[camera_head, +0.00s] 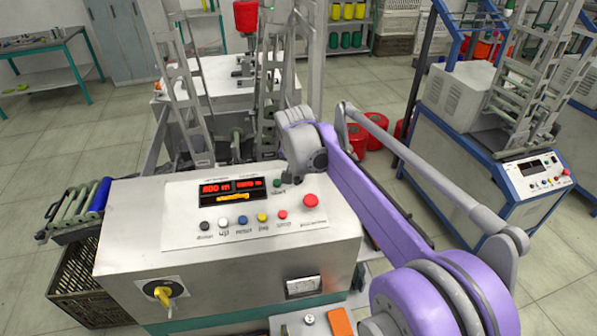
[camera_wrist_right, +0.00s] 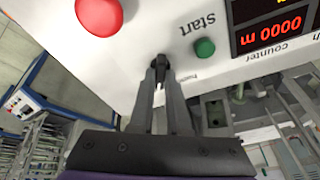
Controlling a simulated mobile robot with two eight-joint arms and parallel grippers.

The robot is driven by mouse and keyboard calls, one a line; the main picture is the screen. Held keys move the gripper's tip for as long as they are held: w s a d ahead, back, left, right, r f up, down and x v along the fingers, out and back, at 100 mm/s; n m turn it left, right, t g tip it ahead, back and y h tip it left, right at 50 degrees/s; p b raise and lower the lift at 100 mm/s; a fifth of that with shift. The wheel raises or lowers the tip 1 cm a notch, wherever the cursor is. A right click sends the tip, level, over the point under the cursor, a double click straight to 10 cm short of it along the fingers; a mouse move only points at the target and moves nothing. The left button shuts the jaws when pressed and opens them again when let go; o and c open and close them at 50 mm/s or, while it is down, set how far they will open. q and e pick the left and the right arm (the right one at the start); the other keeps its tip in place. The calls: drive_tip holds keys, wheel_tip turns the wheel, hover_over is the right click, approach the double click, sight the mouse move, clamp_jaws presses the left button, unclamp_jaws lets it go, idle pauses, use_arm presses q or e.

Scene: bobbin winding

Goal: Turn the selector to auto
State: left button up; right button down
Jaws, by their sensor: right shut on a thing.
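The winding machine's control panel (camera_head: 180,215) is white and shows in the head view. A small black knob (camera_wrist_right: 159,62), which looks like the selector, sits near the panel edge in the right wrist view. My right gripper (camera_wrist_right: 160,78) is shut on this knob, one finger on each side. The fingers hide much of it, and I cannot read its setting. A small label beside it is too blurred to read fully. In the head view my right wrist covers the knob. My left gripper is not in view.
The green start button (camera_wrist_right: 205,48) and large red button (camera_wrist_right: 99,14) flank the knob. Red displays (camera_head: 232,187) and several coloured buttons are on the panel. A yellow rotary switch (camera_head: 162,294) is on the front face. Another blue-framed machine (camera_head: 455,100) stands right.

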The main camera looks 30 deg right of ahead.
idle(0.3)
drive_tip(key=c, duration=0.9)
unclamp_jaws()
drive_tip(key=shift+r, duration=0.1)
drive_tip(key=v, duration=1)
drive_tip(key=shift+s+a+r, duration=0.1)
drive_tip(key=shift+s+r, duration=0.1)
drive_tip(key=shift+r, duration=0.1)
drive_tip(key=s+a+f+n, duration=0.1)
drive_tip(key=s+a+f, duration=0.1)
drive_tip(key=s+f, duration=0.1)
drive_tip(key=s+a+f+n, duration=0.2)
drive_tip(key=s+a+f, duration=0.1)
drive_tip(key=s, duration=0.1)
drive_tip(key=s+a+f+n+t+y, duration=0.1)
drive_tip(key=s+a+f+n, duration=0.1)
drive_tip(key=s, duration=0.2)
drive_tip(key=shift+a+f, duration=0.25)
drive_tip(key=shift+f, duration=0.15)
drive_tip(key=s+a+f+n, duration=0.1)
drive_tip(key=s+f, duration=0.3)
drive_tip(key=s+a+f+n+y, duration=0.1)
drive_tip(key=s+a+f+n, duration=0.1)
drive_tip(key=s+f, duration=0.1)
drive_tip(key=s+a+f+n+t, duration=0.1)
drive_tip(key=s+a+f+n, duration=0.1)
drive_tip(key=s+f, duration=0.2)
drive_tip(key=shift+s+f+y, duration=0.3)
drive_tip(key=shift+s+f, duration=0.1)
drive_tip(key=shift+f, duration=0.1)
